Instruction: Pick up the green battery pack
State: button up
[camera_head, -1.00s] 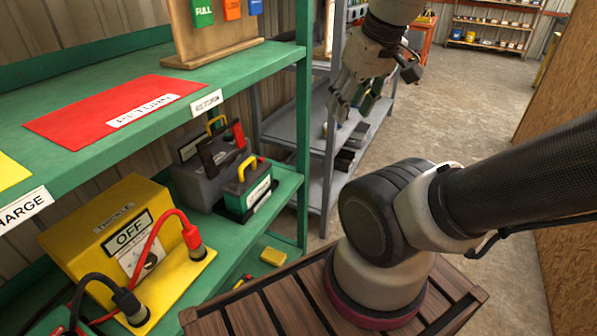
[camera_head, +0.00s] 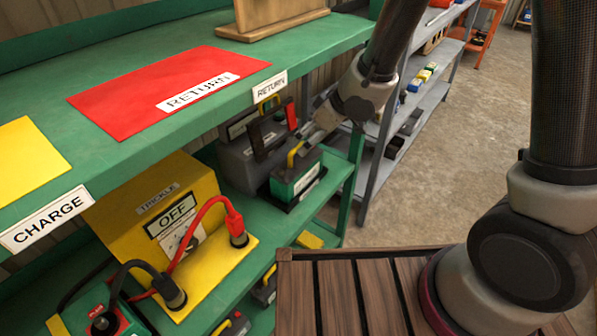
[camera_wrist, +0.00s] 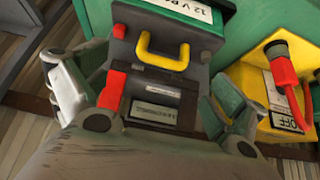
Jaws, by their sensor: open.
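The green battery pack (camera_head: 296,181) has a dark top and a yellow carry handle. My gripper (camera_head: 312,138) reaches down from the upper right, close by the pack's top and handle. In the wrist view my open gripper (camera_wrist: 142,78) has one finger on each side of the pack's dark top, and the yellow handle (camera_wrist: 163,54) shows between and beyond the fingers. The pack's green side (camera_wrist: 180,27) bears a white label. I cannot tell whether the fingers touch anything.
The upper green shelf with a red RETURN mat (camera_head: 150,95) overhangs the pack closely. A yellow charger (camera_head: 150,205) reading OFF, with red and black cables, stands left of it. A wooden slatted deck (camera_head: 345,295) is in front. A grey rack (camera_head: 425,105) stands behind.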

aim_at(298, 146)
jog(key=x, duration=0.7)
jog(key=shift+a, duration=0.35)
jog(key=shift+c, duration=0.5)
jog(key=c, duration=2)
jog(key=shift+w+a+r, duration=0.1)
jog(key=shift+r, duration=0.05)
